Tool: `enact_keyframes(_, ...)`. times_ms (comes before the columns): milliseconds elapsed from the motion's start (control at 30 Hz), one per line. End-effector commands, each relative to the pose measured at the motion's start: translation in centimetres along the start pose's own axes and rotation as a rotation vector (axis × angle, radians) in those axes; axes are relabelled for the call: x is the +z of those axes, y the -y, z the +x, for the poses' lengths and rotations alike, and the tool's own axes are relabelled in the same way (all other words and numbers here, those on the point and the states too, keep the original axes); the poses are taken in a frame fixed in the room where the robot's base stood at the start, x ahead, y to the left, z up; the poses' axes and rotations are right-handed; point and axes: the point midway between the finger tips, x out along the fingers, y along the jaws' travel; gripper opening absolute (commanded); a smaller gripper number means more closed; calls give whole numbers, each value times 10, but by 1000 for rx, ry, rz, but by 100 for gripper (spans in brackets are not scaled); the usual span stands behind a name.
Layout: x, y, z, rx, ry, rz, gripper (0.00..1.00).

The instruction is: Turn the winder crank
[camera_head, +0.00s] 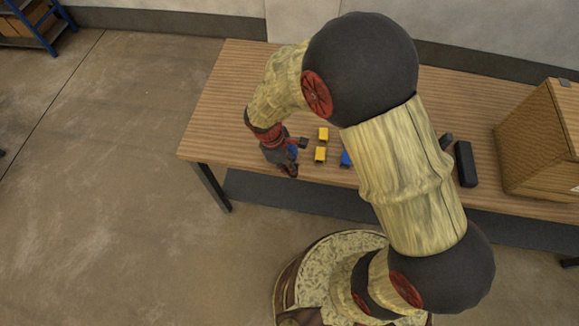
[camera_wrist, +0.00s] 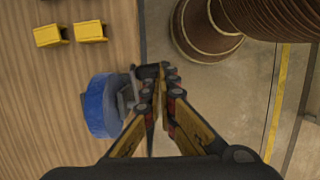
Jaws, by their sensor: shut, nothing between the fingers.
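The winder is most likely the blue round body (camera_wrist: 100,105) at the table's edge in the wrist view. A grey arm (camera_wrist: 125,100), which looks like the crank, is on its right side. A dark block (camera_wrist: 147,72) lies at the fingertips; I cannot tell if it is the crank's handle. My gripper (camera_wrist: 165,85) is shut and empty, its fingertips close beside the crank and past the table's edge. Contact cannot be told. In the head view my gripper (camera_head: 290,170) points down at the table's front edge, and a bit of blue (camera_head: 293,152) shows beside it.
Two yellow blocks (camera_head: 323,134) (camera_head: 320,154) sit on the wooden table (camera_head: 225,110). Another blue object (camera_head: 345,158) is partly hidden by my arm. A black box (camera_head: 465,163) and a large wooden box (camera_head: 540,140) stand to the right. The table's left end is clear.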

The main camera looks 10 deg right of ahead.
Motion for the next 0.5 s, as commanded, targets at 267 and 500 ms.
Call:
enact_keyframes(267, 4, 0, 3, -1, -49, 2, 0)
enact_keyframes(500, 6, 0, 6, -1, -82, 3, 0)
